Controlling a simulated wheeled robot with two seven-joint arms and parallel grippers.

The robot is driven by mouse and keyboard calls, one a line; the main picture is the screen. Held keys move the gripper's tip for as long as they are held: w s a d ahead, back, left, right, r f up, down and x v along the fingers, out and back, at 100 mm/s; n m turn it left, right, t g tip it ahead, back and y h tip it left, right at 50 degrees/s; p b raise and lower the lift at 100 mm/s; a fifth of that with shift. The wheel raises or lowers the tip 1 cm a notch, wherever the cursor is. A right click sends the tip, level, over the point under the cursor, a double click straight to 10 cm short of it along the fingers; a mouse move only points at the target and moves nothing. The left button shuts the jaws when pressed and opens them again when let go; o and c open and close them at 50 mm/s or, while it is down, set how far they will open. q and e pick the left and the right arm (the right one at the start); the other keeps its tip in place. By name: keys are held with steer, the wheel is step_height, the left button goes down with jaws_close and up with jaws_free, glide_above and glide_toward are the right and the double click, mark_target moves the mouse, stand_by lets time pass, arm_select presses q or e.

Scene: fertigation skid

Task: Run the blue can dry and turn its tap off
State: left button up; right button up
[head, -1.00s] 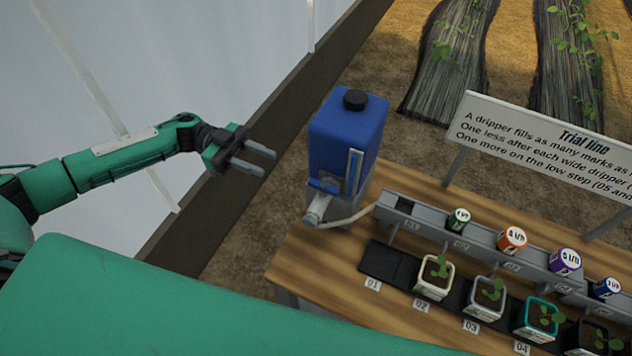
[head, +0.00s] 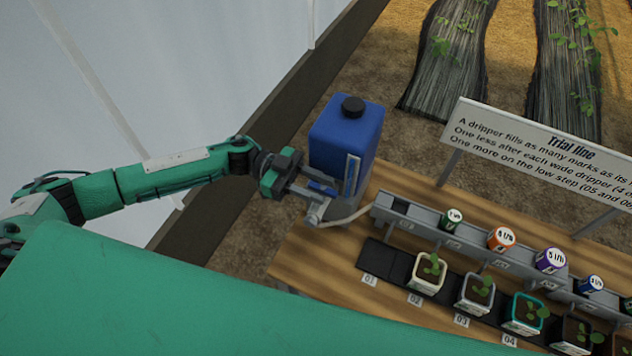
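The blue can (head: 341,135) with a black cap stands upright on a grey stand at the left end of the wooden bench. A clear level strip (head: 351,175) runs down its front; I cannot read the level. The grey tap (head: 316,212) sits low at the front, with a pale hose leading right. My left gripper (head: 323,192) is at the can's lower front, just above the tap. Its fingers look apart, with a blue part, perhaps the tap handle, between or behind them; I cannot tell if they touch it. My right gripper is not in view.
A grey rail (head: 472,241) holds several coloured drippers, with potted seedlings (head: 428,272) in a black tray before it. Position 01 has no pot. A "Trial line" sign (head: 545,150) stands behind. My green body covers the lower left.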

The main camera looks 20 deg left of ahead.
arm_select(q)
jaws_close()
